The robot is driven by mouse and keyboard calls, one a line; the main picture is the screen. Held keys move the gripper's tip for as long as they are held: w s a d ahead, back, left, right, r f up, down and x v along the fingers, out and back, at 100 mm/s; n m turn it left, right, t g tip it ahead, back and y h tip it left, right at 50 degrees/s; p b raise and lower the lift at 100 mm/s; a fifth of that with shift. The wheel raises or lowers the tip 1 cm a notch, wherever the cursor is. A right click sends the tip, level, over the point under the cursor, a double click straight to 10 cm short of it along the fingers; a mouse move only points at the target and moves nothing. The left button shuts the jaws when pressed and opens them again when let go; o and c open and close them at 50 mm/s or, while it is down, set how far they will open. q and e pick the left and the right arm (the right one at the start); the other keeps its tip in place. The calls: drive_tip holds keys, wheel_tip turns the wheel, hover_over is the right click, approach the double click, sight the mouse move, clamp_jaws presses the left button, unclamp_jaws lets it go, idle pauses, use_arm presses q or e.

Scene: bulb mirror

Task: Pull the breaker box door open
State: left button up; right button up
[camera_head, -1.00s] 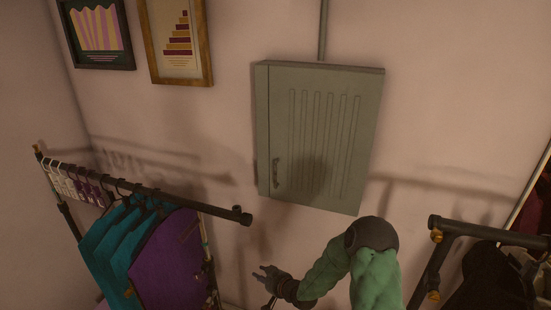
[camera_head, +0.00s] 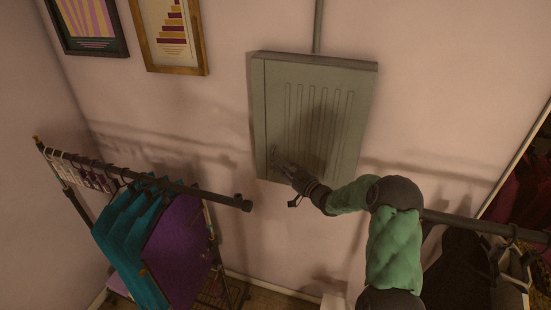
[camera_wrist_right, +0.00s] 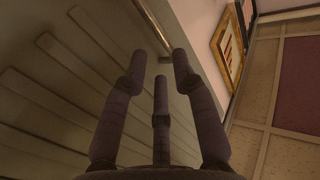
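The grey-green breaker box (camera_head: 345,85) hangs on the pink wall, and its ribbed door looks closed. My right gripper (camera_head: 283,164) is in front of the door's lower left part, where the handle was visible earlier. The hand now largely covers the handle, and I cannot tell whether they touch. In the right wrist view, the three dark fingers of my right gripper (camera_wrist_right: 158,75) are spread apart and point at the door (camera_wrist_right: 60,90) with its raised ribs. Nothing shows clearly between them. My left gripper is not in view.
A clothes rack (camera_head: 190,188) with teal and purple garments stands at the left. Another rack (camera_head: 480,225) with dark clothing is at the right. Two framed pictures (camera_head: 172,38) hang at upper left. The wall around the box is mostly clear.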

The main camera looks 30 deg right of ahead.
sight(275, 160)
drive_tip(key=shift+w+a+p, duration=0.2)
drive_tip(key=shift+w+p, duration=0.15)
drive_tip(key=shift+w, duration=1.15)
drive_tip(key=shift+w+a+p, duration=0.2)
drive_tip(key=shift+w+p, duration=0.15)
drive_tip(key=shift+w, duration=1.15)
drive_tip(key=shift+c, duration=0.3)
clamp_jaws()
